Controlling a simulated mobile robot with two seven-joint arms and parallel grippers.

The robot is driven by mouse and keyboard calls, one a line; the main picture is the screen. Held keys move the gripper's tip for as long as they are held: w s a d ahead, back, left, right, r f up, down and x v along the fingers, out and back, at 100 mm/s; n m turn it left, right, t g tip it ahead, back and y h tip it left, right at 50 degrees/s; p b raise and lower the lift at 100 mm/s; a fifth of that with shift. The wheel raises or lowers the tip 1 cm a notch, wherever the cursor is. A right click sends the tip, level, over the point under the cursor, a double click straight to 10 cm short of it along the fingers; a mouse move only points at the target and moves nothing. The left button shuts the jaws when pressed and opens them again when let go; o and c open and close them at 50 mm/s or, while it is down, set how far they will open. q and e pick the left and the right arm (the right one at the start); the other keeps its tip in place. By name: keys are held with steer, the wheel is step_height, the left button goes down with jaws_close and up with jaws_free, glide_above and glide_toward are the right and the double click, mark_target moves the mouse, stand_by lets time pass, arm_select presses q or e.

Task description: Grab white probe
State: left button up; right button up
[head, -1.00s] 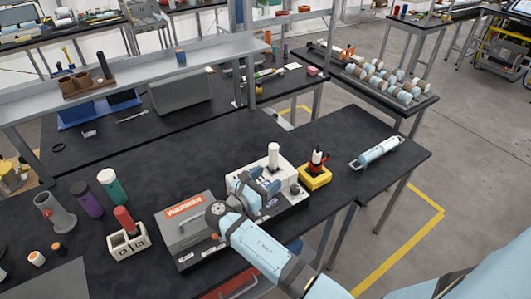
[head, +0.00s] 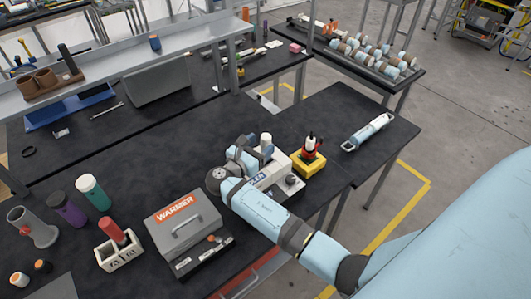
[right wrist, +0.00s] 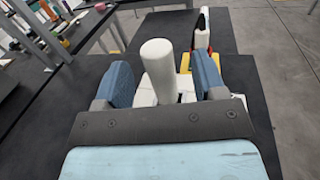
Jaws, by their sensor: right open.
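The white probe (head: 266,138) is an upright white cylinder at the white and grey device (head: 282,162) on the black table. In the head view my right gripper (head: 256,150) partly hides it. In the right wrist view the probe (right wrist: 158,68) stands between the two blue fingers of my open right gripper (right wrist: 161,72). My left gripper is in neither view.
A yellow holder (head: 307,165) with a red, black and white tool stands just right of the device. A grey warmer box (head: 182,225) stands to the left. A light blue cylinder with handles (head: 368,132) lies on the right part of the table, with bare surface around it.

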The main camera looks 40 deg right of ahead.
mark_target(270, 136)
steer(key=x, duration=0.5)
steer(key=shift+w+d, duration=0.1)
steer(key=shift+w, duration=0.1)
jaws_close()
